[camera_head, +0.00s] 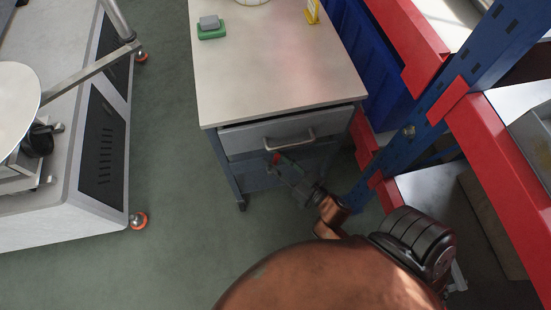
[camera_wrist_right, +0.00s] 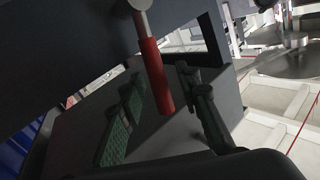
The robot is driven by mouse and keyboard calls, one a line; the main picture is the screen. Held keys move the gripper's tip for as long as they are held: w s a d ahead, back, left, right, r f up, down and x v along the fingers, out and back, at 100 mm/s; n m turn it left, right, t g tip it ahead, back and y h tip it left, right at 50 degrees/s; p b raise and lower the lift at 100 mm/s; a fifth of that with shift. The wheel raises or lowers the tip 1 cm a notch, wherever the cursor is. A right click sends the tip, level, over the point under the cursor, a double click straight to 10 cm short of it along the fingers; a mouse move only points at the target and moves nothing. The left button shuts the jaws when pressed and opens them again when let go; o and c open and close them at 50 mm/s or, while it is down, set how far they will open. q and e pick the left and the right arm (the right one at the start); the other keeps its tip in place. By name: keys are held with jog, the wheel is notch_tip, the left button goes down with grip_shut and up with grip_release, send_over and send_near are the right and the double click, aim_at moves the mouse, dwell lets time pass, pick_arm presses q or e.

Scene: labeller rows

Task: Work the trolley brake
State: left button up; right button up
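The trolley (camera_head: 270,75) stands in the middle of the head view, with a pale top, a grey drawer front (camera_head: 262,138) and a bar handle. A lever with a red grip (camera_wrist_right: 155,75) hangs below a dark edge in the right wrist view; only a small red part (camera_head: 283,158) shows in the head view. My right gripper (camera_wrist_right: 160,92) is open, with green-padded fingers on either side of the red grip in the picture. I cannot tell whether they touch it. In the head view the right gripper (camera_head: 281,167) is below the drawer. My left gripper is out of view.
A grey machine cabinet (camera_head: 105,150) on orange-ringed feet stands at the left. A blue and red rack (camera_head: 410,132) stands close on the right of the trolley. A green block with a grey top (camera_head: 211,28) sits on the trolley. The floor (camera_head: 170,150) between cabinet and trolley is clear.

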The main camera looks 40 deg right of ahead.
grip_shut()
dwell(0.6)
jog(key=shift+s+d+f, duration=0.1)
jog(key=shift+s+d, duration=0.05)
pick_arm(q)
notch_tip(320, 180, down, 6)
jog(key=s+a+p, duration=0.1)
jog(key=shift+p, duration=0.4)
pick_arm(e)
jog(key=d+m+t, duration=0.1)
jog(key=m, duration=0.1)
jog(key=s+d+f+m+t+h, duration=0.1)
jog(key=d+m+t, duration=0.1)
jog(key=m, duration=0.1)
jog(key=shift+s+f+m, duration=0.3)
jog(key=shift+s+f, duration=0.1)
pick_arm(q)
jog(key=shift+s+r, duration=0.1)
pick_arm(e)
jog(key=shift+o, duration=0.3)
grip_release()
